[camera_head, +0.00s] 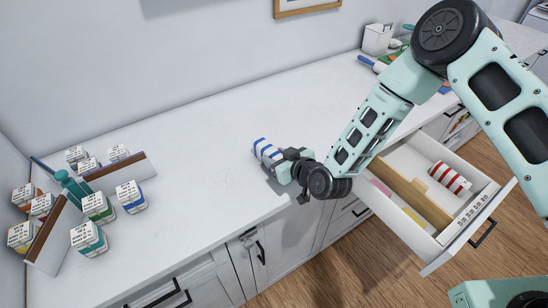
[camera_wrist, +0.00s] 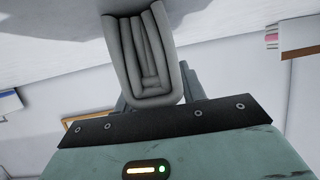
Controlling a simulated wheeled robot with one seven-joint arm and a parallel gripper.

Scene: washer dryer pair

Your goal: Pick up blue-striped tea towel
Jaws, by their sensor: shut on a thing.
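The blue-striped tea towel (camera_head: 266,152) is a small white roll with blue stripes, over the white countertop near its front edge in the head view. My gripper (camera_head: 286,165) is shut on the towel's near end, and its fingers hide part of it. In the wrist view, the folded end of the towel (camera_wrist: 150,60) shows as grey-white layers. It sits at my gripper (camera_wrist: 155,98), whose fingers are mostly hidden behind it. I cannot tell whether the towel still touches the counter.
An open drawer (camera_head: 402,158) at the right holds a red-striped roll (camera_head: 449,178) and a wooden divider (camera_head: 412,190). Several labelled jars (camera_head: 130,195) and wooden boards (camera_head: 120,166) stand at the left of the counter (camera_head: 200,125). A white container (camera_head: 377,39) stands at the back right. The middle counter is clear.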

